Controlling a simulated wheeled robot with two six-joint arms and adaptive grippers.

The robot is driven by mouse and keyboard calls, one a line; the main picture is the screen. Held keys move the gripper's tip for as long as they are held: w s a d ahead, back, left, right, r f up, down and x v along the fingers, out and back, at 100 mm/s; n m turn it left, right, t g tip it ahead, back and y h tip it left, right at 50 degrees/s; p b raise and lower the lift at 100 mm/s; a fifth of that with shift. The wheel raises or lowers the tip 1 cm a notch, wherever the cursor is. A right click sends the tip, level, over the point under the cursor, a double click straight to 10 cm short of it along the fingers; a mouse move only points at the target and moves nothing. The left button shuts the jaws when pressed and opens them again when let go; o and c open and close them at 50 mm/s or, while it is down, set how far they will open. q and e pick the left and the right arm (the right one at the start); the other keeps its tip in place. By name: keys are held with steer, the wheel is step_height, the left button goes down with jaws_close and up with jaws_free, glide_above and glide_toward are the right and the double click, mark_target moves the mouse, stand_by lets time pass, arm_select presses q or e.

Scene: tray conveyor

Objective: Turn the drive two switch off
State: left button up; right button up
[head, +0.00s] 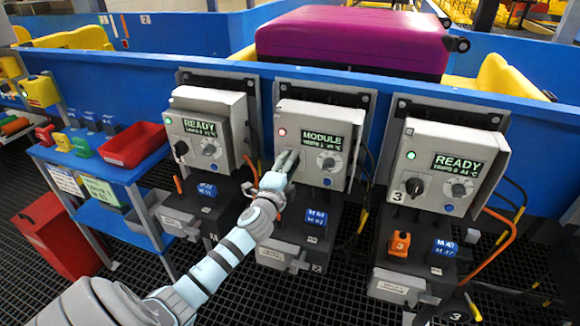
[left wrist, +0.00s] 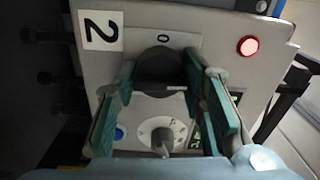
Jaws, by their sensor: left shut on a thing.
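The drive two box (head: 342,123) is the middle of three grey control boxes in the head view. Its screen reads "MODULE" and its lamp (head: 282,132) glows red. My left gripper (head: 286,163) is at the left part of its front and hides the switch there. In the left wrist view, the black drive two switch (left wrist: 160,68) is between the green-padded fingers of my left gripper (left wrist: 163,85), which is shut on it. A "0" mark shows just above the switch, beside the "2" label (left wrist: 101,30). The red lamp (left wrist: 249,46) is lit. My right gripper is not in view.
Boxes with green lamps and "READY" screens stand on the left (head: 208,128) and right (head: 450,163). A grey dial (left wrist: 162,135) is close to the fingers. A purple suitcase (head: 352,38) lies behind the blue rail. A red tray (head: 133,145) sits at the left.

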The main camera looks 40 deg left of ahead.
arm_select(q)
steer(key=shift+f+n+b, duration=0.1)
steer(key=shift+n+b, duration=0.3)
steer(key=shift+n, duration=0.7)
steer(key=n+b, duration=0.1)
steer(key=n, duration=0.2)
steer(key=shift+n, duration=0.7)
steer(key=n+b, duration=0.2)
steer(key=n, duration=0.4)
steer(key=shift+n+b, duration=0.7)
steer(key=shift+n, duration=1.4)
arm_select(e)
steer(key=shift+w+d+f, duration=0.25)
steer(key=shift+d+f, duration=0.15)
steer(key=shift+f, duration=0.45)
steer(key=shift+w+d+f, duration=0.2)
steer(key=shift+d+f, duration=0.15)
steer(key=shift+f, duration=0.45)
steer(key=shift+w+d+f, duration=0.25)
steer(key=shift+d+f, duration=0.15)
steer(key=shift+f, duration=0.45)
arm_select(q)
steer(key=o, duration=1.1)
steer(key=shift+o, duration=0.2)
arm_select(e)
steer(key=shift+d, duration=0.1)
